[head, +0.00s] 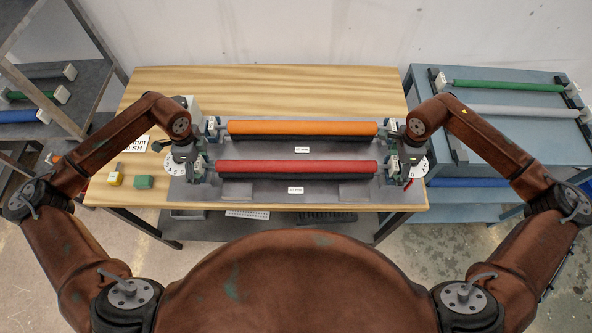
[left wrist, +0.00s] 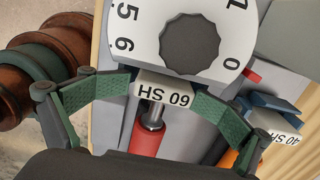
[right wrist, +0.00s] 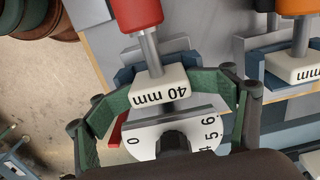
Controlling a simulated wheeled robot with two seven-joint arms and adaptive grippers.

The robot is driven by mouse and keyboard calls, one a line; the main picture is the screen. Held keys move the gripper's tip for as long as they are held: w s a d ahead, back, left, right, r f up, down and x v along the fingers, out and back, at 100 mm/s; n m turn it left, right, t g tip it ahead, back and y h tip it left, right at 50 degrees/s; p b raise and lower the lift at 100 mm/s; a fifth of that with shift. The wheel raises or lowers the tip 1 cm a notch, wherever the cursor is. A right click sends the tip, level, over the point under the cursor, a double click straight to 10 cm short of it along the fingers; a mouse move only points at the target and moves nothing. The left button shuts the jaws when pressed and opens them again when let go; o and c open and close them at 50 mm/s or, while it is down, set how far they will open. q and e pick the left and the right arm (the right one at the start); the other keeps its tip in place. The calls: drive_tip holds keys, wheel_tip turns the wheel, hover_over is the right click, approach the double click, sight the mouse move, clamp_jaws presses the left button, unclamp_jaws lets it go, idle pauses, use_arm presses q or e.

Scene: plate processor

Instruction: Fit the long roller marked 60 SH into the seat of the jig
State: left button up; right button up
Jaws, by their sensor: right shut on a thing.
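The long red roller (head: 297,167) lies level along the near row of the jig (head: 238,190). Its left end block (left wrist: 162,96) reads 60 SH, and its right end block (right wrist: 160,88) reads 40 mm. My left gripper (head: 197,170) has its green pads against both sides of the 60 SH block. My right gripper (head: 393,170) is shut on the 40 mm block. Blue brackets (right wrist: 128,72) flank the right shaft. Whether the roller rests fully in its seat cannot be told.
An orange roller (head: 300,128) lies parallel in the far row; its left block (left wrist: 281,134) reads 40 SH. Yellow (head: 115,178) and green (head: 144,182) blocks stand on the table's left. A blue cart (head: 480,82) at right holds green and grey rollers.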

use_arm(q)
drive_tip(key=shift+o, duration=0.8)
use_arm(e)
drive_tip(key=shift+s+f, duration=0.1)
drive_tip(key=shift+f, duration=0.05)
use_arm(q)
drive_tip(key=shift+a, duration=0.1)
drive_tip(key=shift+w+r, duration=0.1)
drive_tip(key=shift+r, duration=0.5)
wheel_tip(320, 180, up, 11)
drive_tip(key=shift+f, duration=0.1)
use_arm(e)
drive_tip(key=o, duration=0.9)
drive_tip(key=shift+r, duration=0.2)
